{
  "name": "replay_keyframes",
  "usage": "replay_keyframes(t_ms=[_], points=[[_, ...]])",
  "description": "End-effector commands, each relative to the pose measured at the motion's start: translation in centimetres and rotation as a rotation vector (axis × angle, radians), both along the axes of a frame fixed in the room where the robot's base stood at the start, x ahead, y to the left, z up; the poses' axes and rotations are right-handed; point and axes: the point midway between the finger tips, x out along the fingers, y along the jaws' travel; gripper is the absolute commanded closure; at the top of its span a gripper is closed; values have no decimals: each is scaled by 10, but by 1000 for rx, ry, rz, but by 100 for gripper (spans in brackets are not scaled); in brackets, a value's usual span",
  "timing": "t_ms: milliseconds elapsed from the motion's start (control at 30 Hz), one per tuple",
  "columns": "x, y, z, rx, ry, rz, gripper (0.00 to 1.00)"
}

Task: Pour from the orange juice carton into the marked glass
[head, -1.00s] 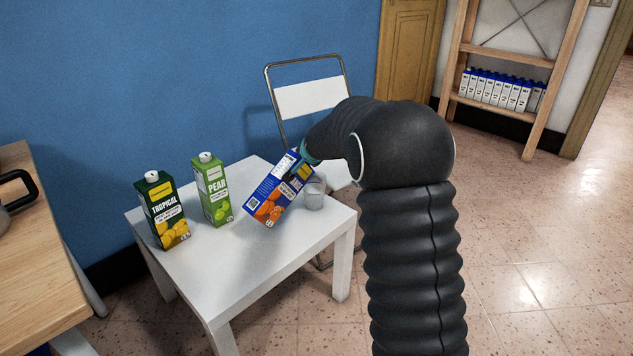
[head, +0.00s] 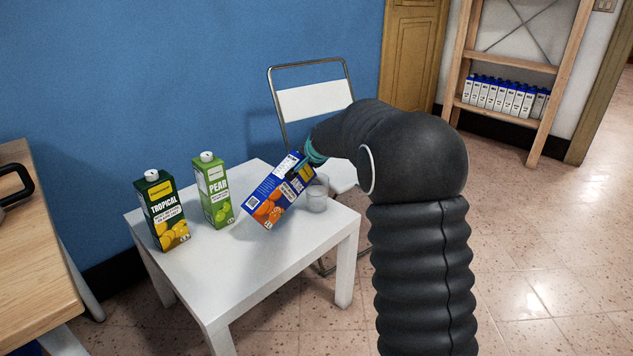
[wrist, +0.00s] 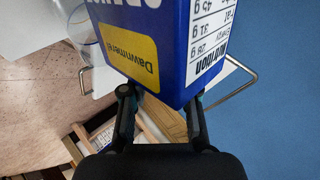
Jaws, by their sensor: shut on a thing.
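The blue orange juice carton (head: 271,200) is tilted, its top leaning right toward the glass (head: 317,197). My gripper (wrist: 160,100) is shut on the carton, which fills the upper middle of the wrist view (wrist: 150,45). The clear glass stands on the white table (head: 225,262), just right of the carton. A curved clear rim, likely the glass, shows at the upper left of the wrist view (wrist: 80,25). The carton's spout and any liquid stream cannot be made out.
A green pear carton (head: 214,190) and a dark green tropical carton (head: 161,212) stand on the table's left. A folding chair (head: 309,102) is behind the table. A wooden counter (head: 35,260) is at left.

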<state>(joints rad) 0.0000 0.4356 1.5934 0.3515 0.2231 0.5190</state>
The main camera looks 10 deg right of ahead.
Motion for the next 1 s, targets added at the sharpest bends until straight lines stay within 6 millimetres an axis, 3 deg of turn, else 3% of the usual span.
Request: replay_keyframes(t_ms=[1000], points=[[0,5,-1,52,26,6,100]])
